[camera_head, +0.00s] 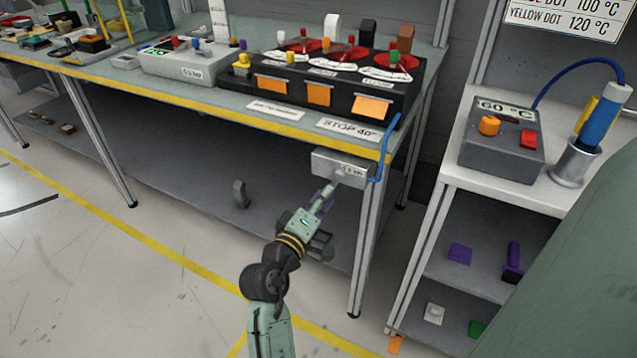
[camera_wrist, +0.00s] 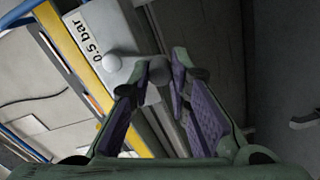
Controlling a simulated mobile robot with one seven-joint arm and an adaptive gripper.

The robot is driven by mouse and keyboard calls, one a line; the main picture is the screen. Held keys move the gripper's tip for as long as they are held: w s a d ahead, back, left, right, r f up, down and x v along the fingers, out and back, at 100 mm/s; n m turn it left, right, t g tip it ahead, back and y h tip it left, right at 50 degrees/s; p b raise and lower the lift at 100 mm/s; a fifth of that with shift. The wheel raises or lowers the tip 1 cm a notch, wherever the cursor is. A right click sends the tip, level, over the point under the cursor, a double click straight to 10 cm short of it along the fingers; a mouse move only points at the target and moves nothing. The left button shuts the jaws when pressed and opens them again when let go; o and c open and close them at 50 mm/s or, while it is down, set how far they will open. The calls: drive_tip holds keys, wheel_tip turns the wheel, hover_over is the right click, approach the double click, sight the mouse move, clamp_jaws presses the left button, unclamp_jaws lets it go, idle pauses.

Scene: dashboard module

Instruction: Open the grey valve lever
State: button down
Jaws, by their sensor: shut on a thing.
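The grey valve box (camera_head: 330,164) hangs under the right front corner of the workbench. In the wrist view the box (camera_wrist: 128,28) carries a "0.5 bar" label and a pale round knob (camera_wrist: 113,62). The rounded end of the grey valve lever (camera_wrist: 157,71) sits between my fingertips. My gripper (camera_head: 331,188) reaches up to the front of the box. In the wrist view my gripper (camera_wrist: 161,76) has its purple-padded fingers shut on that lever end. The rest of the lever is mostly hidden by the fingers.
A blue hose (camera_head: 380,160) runs down beside the box, close to the table leg (camera_head: 367,240). Above is the bench's yellow edge (camera_head: 277,124). A side shelf (camera_head: 465,180) with a grey heater unit (camera_head: 500,145) stands at the right. The floor at left is open.

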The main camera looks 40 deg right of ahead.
drive_tip(key=shift+s+d+f+n+p, duration=0.1)
drive_tip(key=shift+s+n+p, duration=0.2)
drive_tip(key=shift+n+p, duration=0.35)
drive_tip(key=shift+s+d+n+p, duration=0.15)
drive_tip(key=shift+s+n+p, duration=0.1)
drive_tip(key=shift+n+p, duration=0.4)
drive_tip(key=shift+s+d+f+n+p, duration=0.1)
drive_tip(key=shift+s+n+p, duration=0.2)
drive_tip(key=shift+n+p, duration=0.3)
drive_tip(key=c, duration=1.5)
unclamp_jaws()
